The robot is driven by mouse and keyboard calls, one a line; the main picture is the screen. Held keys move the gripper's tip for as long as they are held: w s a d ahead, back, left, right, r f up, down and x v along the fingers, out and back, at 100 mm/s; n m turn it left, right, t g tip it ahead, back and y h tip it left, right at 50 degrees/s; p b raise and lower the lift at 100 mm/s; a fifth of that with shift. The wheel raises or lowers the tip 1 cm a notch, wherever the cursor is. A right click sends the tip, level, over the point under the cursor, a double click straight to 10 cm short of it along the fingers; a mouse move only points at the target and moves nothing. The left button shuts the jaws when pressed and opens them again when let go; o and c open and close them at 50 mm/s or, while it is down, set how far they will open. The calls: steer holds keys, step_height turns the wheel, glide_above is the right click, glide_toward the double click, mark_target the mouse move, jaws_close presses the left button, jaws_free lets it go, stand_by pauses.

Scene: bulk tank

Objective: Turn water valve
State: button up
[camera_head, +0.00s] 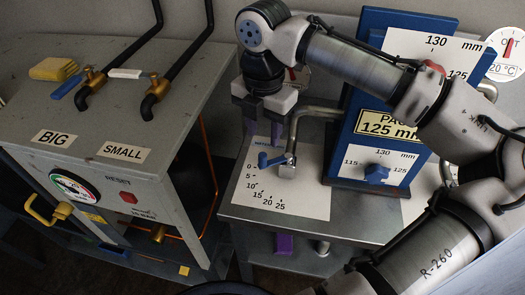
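No label reading "water" is legible. A small blue-handled valve (270,160) stands on a white scale plate marked 0 to 25, at a bent metal pipe. Two brass taps are at the black hoses on the grey cabinet: one with a blue lever (67,87) behind BIG, one with a white lever (125,73) behind SMALL.
A blue upright panel (350,120) with a 125 mm label and a blue knob (376,173) stands right of the valve. A yellow sponge (54,68) lies on the cabinet (60,115). A dark gap separates cabinet and metal table (300,226). My arm covers the right side.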

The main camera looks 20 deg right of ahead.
mark_target(263, 154)
step_height(263, 154, down, 8)
steer(key=shift+f, duration=0.1)
steer(key=shift+c, duration=0.2)
steer(key=shift+w, duration=0.1)
jaws_close()
